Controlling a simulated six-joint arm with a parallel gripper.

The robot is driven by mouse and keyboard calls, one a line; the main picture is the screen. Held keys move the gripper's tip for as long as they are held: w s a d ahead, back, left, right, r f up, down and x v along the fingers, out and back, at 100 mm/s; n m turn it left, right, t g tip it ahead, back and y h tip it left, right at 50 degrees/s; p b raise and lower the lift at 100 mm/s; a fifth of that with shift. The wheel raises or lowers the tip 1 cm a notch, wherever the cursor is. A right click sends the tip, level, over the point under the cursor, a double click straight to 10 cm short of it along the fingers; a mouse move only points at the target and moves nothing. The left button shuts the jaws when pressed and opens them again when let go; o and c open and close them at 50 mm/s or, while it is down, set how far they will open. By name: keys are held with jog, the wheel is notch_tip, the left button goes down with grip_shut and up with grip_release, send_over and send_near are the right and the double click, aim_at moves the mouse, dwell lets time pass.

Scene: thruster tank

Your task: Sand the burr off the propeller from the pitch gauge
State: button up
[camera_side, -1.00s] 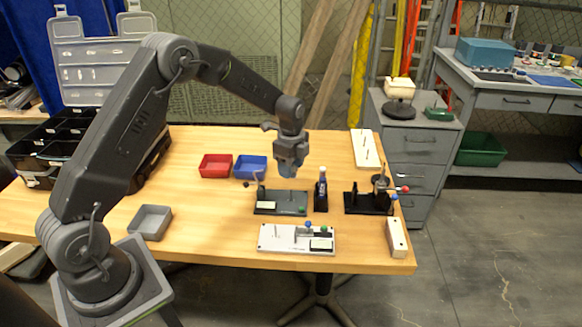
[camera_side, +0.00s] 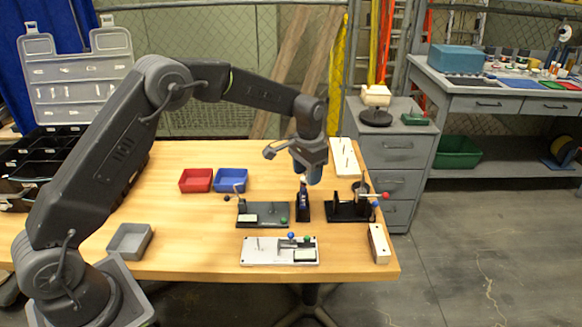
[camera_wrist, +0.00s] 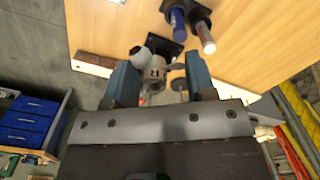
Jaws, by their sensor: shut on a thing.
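My gripper (camera_side: 314,178) hangs over the right part of the table, just above and beside a small black stand (camera_side: 303,212) holding upright tools. In the wrist view its two blue fingers (camera_wrist: 161,83) are closed on a small grey piece with rounded lobes and dark marks, which looks like the propeller (camera_wrist: 155,73). Its lower part is hidden, and I cannot make out a burr. In the wrist view a blue tool (camera_wrist: 178,20) and a pale-tipped tool (camera_wrist: 207,36) stand ahead. Which fixture is the pitch gauge I cannot tell.
A dark plate fixture (camera_side: 265,212) is left of the stand; a black fixture with a red knob (camera_side: 347,212) is right. A white plate (camera_side: 270,255) lies in front. A pegged white board (camera_side: 345,158), white block (camera_side: 379,244), and red (camera_side: 196,181), blue (camera_side: 231,180) and grey (camera_side: 129,240) trays surround them.

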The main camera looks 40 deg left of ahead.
jog(key=w+d+n, duration=0.1)
jog(key=d+n, duration=0.8)
jog(key=n, duration=1.2)
send_over(359, 257)
jog(key=f, duration=0.9)
jog(key=shift+s+a+f, duration=0.15)
jog(key=shift+s+a, duration=0.05)
jog(key=shift+a, duration=0.05)
jog(key=shift+f, duration=3.1)
jog(key=shift+w+d, duration=0.25)
jog(key=shift+s+a+r, duration=0.1)
jog(key=shift+r, duration=0.45)
jog(key=shift+s+a+r, duration=0.2)
jog(key=shift+a+r, duration=0.05)
jog(key=shift+r, duration=0.4)
jog(key=shift+s+a+r, duration=0.2)
jog(key=shift+s+r, duration=0.05)
jog(key=shift+r, duration=0.4)
jog(key=shift+s+a+r, duration=0.2)
jog(key=shift+a+r, duration=0.05)
jog(key=shift+r, duration=0.4)
